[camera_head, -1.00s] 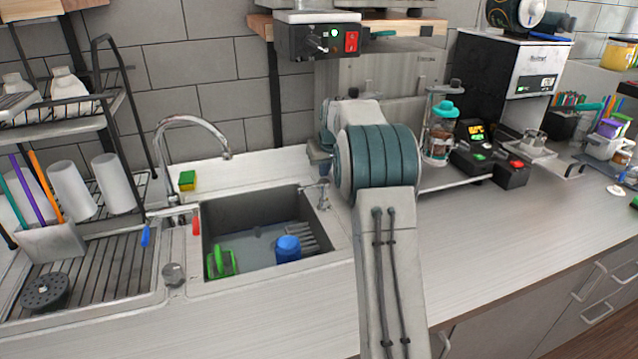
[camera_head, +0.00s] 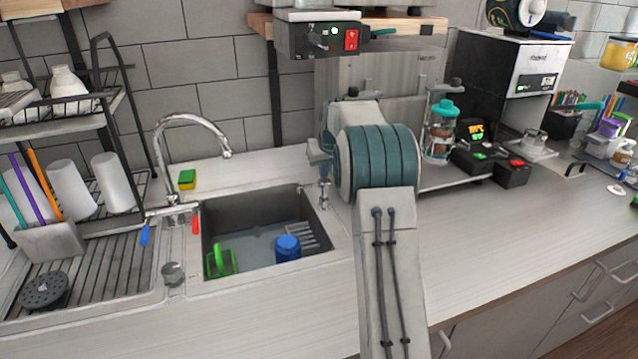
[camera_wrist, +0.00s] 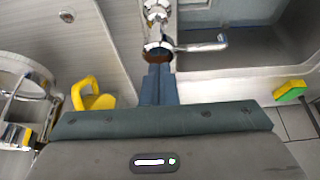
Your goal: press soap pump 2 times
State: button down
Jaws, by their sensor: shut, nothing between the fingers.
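The soap pump (camera_head: 324,196) is a small chrome dispenser at the right rim of the sink. In the wrist view the chrome pump (camera_wrist: 158,22) has its spout pointing right. My gripper (camera_wrist: 158,70) is shut and empty, its blue-grey fingers together just beside the pump in that picture. In the head view my gripper (camera_head: 320,168) is at the pump's upper end, mostly hidden behind my wrist. I cannot tell whether the fingertips touch the pump head.
The sink (camera_head: 245,215) holds a blue cup (camera_head: 287,249) and a green item (camera_head: 220,262). A dish rack (camera_head: 85,120) stands left. The front right counter is clear.

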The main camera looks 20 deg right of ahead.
aim_at(324, 181)
jog(key=shift+s+f+b, duration=0.1)
jog(key=shift+f+b, duration=0.8)
jog(key=shift+f, duration=0.65)
jog(key=shift+r, duration=0.1)
jog(key=shift+r+p, duration=1.25)
jog(key=shift+r, duration=0.4)
jog(key=shift+f+b, duration=1.1)
jog(key=shift+f, duration=0.55)
jog(key=shift+r+p, duration=1.05)
jog(key=shift+r, duration=0.5)
